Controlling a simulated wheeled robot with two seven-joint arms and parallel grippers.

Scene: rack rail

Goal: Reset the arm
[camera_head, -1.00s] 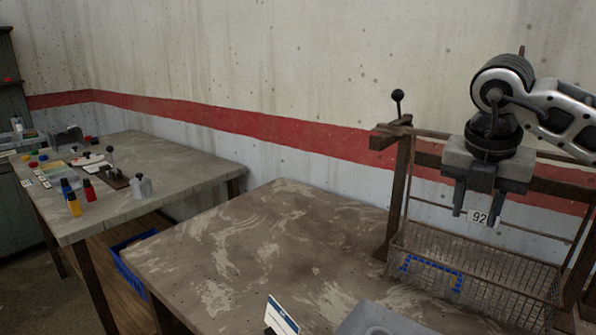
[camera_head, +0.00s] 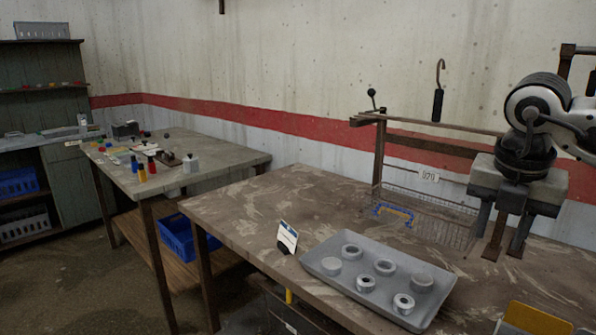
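My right gripper (camera_head: 498,242) hangs pointing down at the right, in front of the rusty rack and its wire basket. Its two fingers are apart, and I see nothing held between them. Its fingers hide part of the rack's right side. My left gripper is not in view.
A grey tray (camera_head: 325,288) with several ring-shaped parts lies on the near table (camera_head: 250,205), beside a small white card (camera_head: 288,237). A side table (camera_head: 225,160) holds small bottles. A yellow item (camera_head: 535,318) is at bottom right.

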